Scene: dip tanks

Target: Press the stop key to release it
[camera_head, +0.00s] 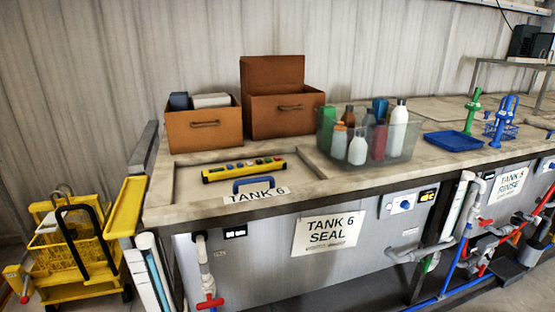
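Neither of my grippers is in view, and nothing is touching the box.
A blue handle (253,181) stands on the lid in front of the box. Two brown boxes (203,130) (284,114) stand behind it. A clear bin (401,139) of bottles is to the right, then a blue tray (453,141). A yellow cart (75,262) is at left.

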